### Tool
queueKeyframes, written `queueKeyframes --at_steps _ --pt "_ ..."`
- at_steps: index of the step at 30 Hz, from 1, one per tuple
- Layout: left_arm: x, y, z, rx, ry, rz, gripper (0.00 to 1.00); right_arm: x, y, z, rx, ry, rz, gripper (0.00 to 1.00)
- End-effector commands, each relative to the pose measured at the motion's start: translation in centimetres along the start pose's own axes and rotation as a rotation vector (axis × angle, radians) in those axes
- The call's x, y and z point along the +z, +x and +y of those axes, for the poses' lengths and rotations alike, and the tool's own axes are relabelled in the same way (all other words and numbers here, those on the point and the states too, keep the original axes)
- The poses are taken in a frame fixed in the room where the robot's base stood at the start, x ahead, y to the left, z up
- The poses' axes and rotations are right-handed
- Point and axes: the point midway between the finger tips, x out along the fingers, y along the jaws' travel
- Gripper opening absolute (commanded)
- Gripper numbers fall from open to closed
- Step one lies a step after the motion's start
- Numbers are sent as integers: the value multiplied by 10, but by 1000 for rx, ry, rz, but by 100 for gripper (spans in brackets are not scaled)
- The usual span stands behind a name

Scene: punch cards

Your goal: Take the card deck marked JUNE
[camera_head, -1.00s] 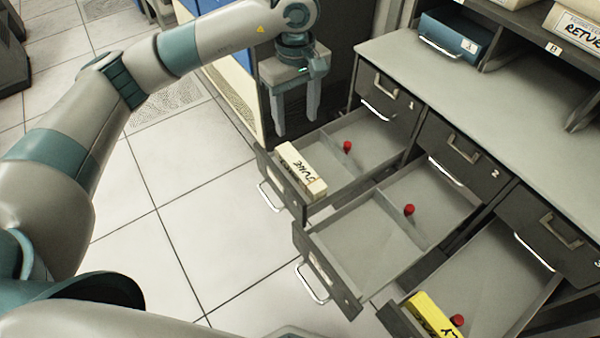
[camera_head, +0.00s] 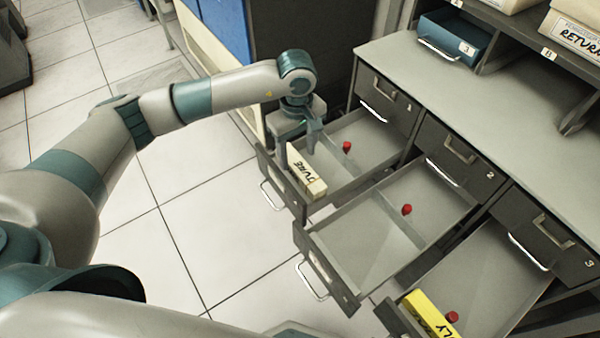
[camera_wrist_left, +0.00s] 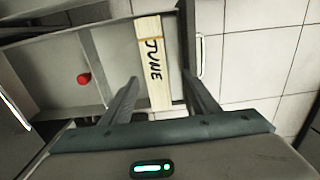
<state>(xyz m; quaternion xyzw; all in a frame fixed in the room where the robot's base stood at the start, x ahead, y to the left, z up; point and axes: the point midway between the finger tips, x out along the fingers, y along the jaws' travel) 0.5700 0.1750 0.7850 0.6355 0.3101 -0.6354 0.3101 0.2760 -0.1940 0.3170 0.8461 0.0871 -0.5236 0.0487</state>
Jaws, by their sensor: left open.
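My left gripper (camera_head: 298,160) is open at the far end of the deck in the head view, one finger on each side. It also shows in the left wrist view (camera_wrist_left: 158,92). I cannot tell whether the fingers touch the deck. My right gripper is not in view.
A red knob (camera_head: 347,146) stands in the left drawer behind the deck. The open middle drawer (camera_head: 350,240) holds another red knob (camera_head: 407,209). The right drawer holds a yellow deck (camera_head: 430,313) and a red knob (camera_head: 452,317). The cabinet top (camera_head: 450,90) is clear.

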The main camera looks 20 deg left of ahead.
Motion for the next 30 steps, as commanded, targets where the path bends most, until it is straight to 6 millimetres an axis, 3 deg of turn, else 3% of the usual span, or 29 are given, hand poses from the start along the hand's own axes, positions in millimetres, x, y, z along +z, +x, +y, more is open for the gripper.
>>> queueKeyframes --at_steps 8,21,30 --pt "0 2 0 -1 0 -1 55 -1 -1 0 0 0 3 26" --pt "1 46 8 -2 -1 -1 55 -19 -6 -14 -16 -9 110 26" --pt "1 52 8 0 0 -1 55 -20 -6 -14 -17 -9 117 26"
